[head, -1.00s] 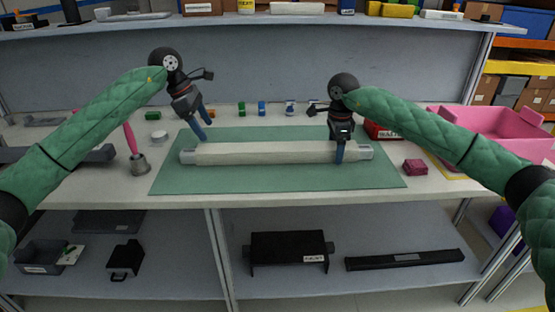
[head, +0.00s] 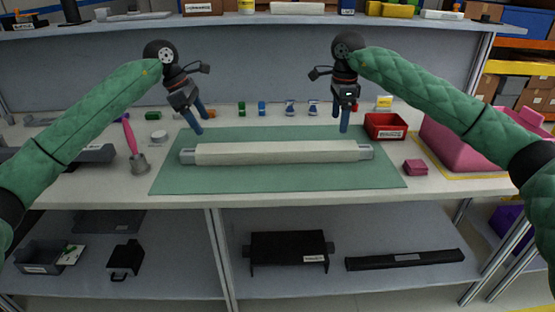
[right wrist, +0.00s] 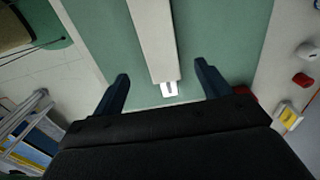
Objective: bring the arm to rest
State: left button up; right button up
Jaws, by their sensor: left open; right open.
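My left gripper (head: 199,124) is open and empty, above the left back part of the green mat (head: 230,182). My right gripper (head: 340,124) is open and empty, raised above the right end of a long cream-coloured bar (head: 275,152). The bar lies flat across the mat with grey ends. In the right wrist view the fingers (right wrist: 162,88) are spread, and the bar (right wrist: 153,40) shows between and beyond them, apart from both fingers.
A red bin (head: 385,126) and a large pink bin (head: 458,142) stand at the right. A small pink block (head: 415,167) sits beside the mat. A pink-handled brush (head: 130,135) stands in a holder at the left. Several small bottles line the back.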

jog(key=shift+r, duration=0.55)
